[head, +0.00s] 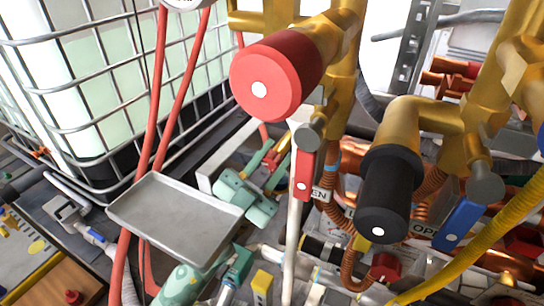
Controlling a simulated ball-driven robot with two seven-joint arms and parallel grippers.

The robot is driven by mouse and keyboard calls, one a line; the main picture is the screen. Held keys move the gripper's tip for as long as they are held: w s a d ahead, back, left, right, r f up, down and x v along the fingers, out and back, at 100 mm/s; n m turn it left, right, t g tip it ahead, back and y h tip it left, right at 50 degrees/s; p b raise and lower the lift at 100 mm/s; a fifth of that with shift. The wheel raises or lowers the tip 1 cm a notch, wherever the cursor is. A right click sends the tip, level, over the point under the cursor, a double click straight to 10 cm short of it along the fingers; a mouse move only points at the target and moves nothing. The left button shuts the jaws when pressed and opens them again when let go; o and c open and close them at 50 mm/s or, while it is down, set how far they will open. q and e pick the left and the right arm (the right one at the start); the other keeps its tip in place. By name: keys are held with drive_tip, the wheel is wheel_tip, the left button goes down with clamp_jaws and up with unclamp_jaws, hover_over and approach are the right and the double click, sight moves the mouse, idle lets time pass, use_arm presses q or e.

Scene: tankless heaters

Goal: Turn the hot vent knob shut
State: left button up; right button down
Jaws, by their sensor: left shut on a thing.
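My left gripper (271,163) is teal and reaches in behind the right edge of a grey tray. Its two fingers are shut on a small red knob (272,178), which I take to be the hot vent knob. The fingers hide most of the knob, so its turn angle cannot be told. A brass-coloured part shows beside it. My right gripper is not in view.
A large red cap (265,85) and a black cap (385,205) stick out from brass pipes close above. A red lever (304,172) stands just right of the gripper. The grey tray (180,220) is at its left. Red hoses (160,95) run past a caged white tank (95,85).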

use_arm(q)
drive_tip(key=m+g+p, duration=0.1)
drive_tip(key=m+g+h, duration=0.1)
drive_tip(key=m, duration=0.1)
drive_tip(key=m+g+p, duration=0.1)
drive_tip(key=m+g, duration=0.1)
drive_tip(key=shift+r+h+p, duration=0.25)
drive_tip(key=shift+h+p, duration=0.05)
drive_tip(key=shift+h, duration=0.1)
drive_tip(key=m+g+p, duration=0.1)
drive_tip(key=m+g, duration=0.1)
drive_tip(key=shift+f+m, duration=0.1)
drive_tip(key=shift+m, duration=0.3)
drive_tip(key=shift+f+m+g+p, duration=0.15)
drive_tip(key=shift+m+g+p, duration=0.45)
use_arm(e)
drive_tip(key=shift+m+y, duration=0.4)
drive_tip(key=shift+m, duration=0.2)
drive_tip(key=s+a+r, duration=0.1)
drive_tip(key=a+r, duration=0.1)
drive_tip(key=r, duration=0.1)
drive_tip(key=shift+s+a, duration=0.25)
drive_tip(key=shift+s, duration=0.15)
use_arm(q)
drive_tip(key=shift+f, duration=0.1)
drive_tip(key=o, duration=0.7)
drive_tip(key=shift+a, duration=0.1)
